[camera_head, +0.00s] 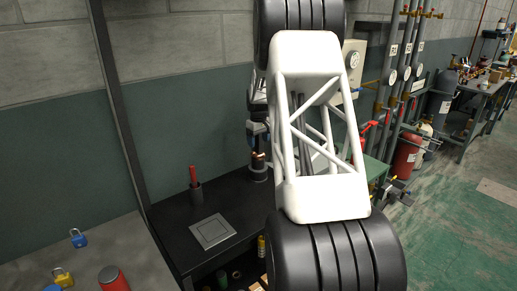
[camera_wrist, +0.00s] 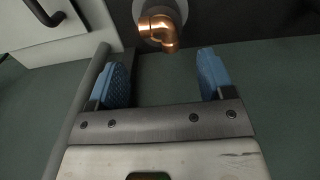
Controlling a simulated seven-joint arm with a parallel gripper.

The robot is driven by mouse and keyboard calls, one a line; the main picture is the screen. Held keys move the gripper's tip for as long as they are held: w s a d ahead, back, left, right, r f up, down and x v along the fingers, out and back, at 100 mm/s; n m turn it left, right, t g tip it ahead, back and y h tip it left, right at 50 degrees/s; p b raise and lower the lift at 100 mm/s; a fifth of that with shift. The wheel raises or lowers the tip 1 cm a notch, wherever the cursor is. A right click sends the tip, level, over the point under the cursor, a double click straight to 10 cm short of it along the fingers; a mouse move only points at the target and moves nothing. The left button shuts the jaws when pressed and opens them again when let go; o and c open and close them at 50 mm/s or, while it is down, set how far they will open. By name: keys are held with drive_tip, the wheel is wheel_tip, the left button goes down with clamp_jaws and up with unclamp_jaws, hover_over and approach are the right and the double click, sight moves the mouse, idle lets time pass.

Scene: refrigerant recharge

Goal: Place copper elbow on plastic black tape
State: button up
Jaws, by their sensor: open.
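The copper elbow (camera_wrist: 160,32) shows at the top of the wrist view, its bend toward my gripper. It overlaps a pale round thing (camera_wrist: 178,6), cut off by the frame edge; I cannot tell if it rests in or on it. My gripper (camera_wrist: 165,68) is open and empty, its blue pads apart; the elbow lies beyond the fingertips, roughly between their lines. In the head view a small copper-coloured thing (camera_head: 258,156) shows just below my wrist, on a dark round object (camera_head: 258,172) on the bench. I cannot identify the black tape for certain.
The black bench (camera_head: 165,222) holds a square grey plate (camera_head: 212,232) and a dark cup with a red-handled tool (camera_head: 194,182). Padlocks (camera_head: 78,238) and a red can (camera_head: 112,279) sit on a grey surface at lower left. My arm hides the bench's right part.

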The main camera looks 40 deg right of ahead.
wheel_tip(320, 180, up, 6)
drive_tip(key=shift+f, duration=0.15)
idle(0.9)
drive_tip(key=s+a+r, duration=0.4)
drive_tip(key=s+a, duration=0.1)
drive_tip(key=a, duration=0.5)
drive_tip(key=s+a+r+t, duration=0.1)
drive_tip(key=s+a+r, duration=0.4)
drive_tip(key=a, duration=0.4)
drive_tip(key=s+a+r, duration=0.4)
drive_tip(key=s+a, duration=0.2)
drive_tip(key=a, duration=0.4)
drive_tip(key=s+a+f, duration=0.1)
drive_tip(key=s+a, duration=0.5)
drive_tip(key=s, duration=0.4)
drive_tip(key=s+a+f+t, duration=0.1)
drive_tip(key=s+a+f, duration=0.1)
drive_tip(key=s+a, duration=0.4)
drive_tip(key=s+a+f, duration=0.2)
drive_tip(key=s+a, duration=0.4)
drive_tip(key=s, duration=0.8)
drive_tip(key=shift+s+t, duration=0.2)
drive_tip(key=shift+t, duration=0.1)
